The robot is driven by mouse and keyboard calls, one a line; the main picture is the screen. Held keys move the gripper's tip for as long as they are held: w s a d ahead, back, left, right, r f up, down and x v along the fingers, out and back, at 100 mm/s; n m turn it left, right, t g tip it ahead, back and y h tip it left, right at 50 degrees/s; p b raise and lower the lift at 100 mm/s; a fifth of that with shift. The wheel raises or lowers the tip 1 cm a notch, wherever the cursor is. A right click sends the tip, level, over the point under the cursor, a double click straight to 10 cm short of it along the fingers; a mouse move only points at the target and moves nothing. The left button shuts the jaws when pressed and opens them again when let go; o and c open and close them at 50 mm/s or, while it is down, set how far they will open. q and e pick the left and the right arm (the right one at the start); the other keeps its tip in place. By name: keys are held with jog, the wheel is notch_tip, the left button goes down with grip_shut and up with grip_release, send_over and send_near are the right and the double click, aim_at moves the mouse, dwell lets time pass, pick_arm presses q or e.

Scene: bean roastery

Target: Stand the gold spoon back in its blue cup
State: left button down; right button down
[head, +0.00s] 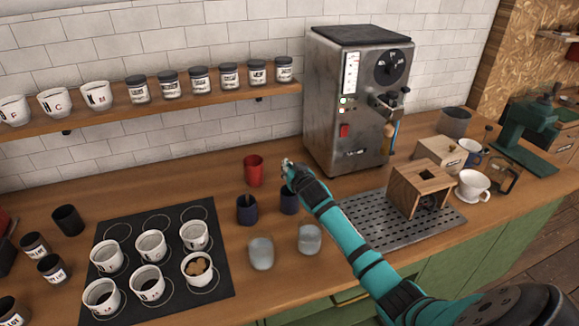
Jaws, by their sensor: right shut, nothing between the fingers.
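Two dark blue cups stand on the wooden counter. The left blue cup (247,210) has a small thin thing at its mouth, too small to make out. The right blue cup (289,203) stands partly behind my right arm. My right gripper (286,164) is shut and empty, above the counter near the right blue cup and to the right of the red cup (254,171). I cannot make out a gold spoon for certain. My left gripper is not in view.
Two clear glasses (261,253) stand in front of the blue cups. A black mat (222,270) with several white cups lies to the left. A steel roasting machine (340,120) stands behind my right arm. A grated tray (365,222) with a wooden box (418,188) lies to the right.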

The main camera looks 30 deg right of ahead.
jog(key=shift+f, duration=0.25)
jog(key=c, duration=2)
grip_release()
jog(key=o, duration=0.4)
jog(key=shift+o, duration=0.2)
jog(key=v, duration=1.2)
